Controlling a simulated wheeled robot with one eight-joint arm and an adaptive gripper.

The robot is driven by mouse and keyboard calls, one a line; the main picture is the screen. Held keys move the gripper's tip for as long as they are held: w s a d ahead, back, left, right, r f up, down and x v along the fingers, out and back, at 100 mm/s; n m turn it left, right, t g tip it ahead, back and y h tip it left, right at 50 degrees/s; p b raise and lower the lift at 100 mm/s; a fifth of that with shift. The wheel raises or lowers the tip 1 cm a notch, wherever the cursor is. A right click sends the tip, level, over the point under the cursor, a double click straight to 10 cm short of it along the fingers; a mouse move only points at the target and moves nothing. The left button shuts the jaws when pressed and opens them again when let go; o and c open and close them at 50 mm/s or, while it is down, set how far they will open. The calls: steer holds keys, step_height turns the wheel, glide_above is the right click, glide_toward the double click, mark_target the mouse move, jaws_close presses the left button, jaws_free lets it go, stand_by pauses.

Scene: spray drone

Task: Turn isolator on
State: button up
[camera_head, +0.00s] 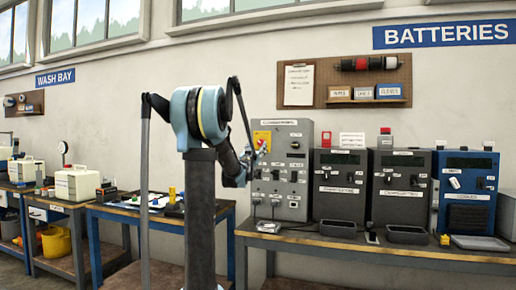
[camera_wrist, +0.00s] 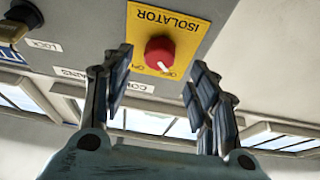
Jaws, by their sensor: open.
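The isolator is a red rotary knob (camera_wrist: 160,52) on a yellow plate (camera_wrist: 185,22) in the wrist view, its lettering appearing upside down. A small ON/OFF marking sits at the knob's lower edge, but I cannot read its position surely. My gripper (camera_wrist: 160,82) is open, its two dark fingers apart on either side below the knob, with nothing between them. In the head view the yellow plate (camera_head: 262,135) is at the upper left of the grey control panel (camera_head: 272,172).
Dark charger units (camera_head: 340,190) and a blue unit (camera_head: 468,190) stand right of the panel on a bench (camera_head: 400,252). Small trays lie at the front. Another bench (camera_head: 110,212) with tools is at left. In the wrist view a key-like lock switch (camera_wrist: 22,20) is beside the isolator.

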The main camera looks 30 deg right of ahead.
mark_target(260, 143)
steer(key=shift+x, duration=2.35)
steer(key=c, duration=1.1)
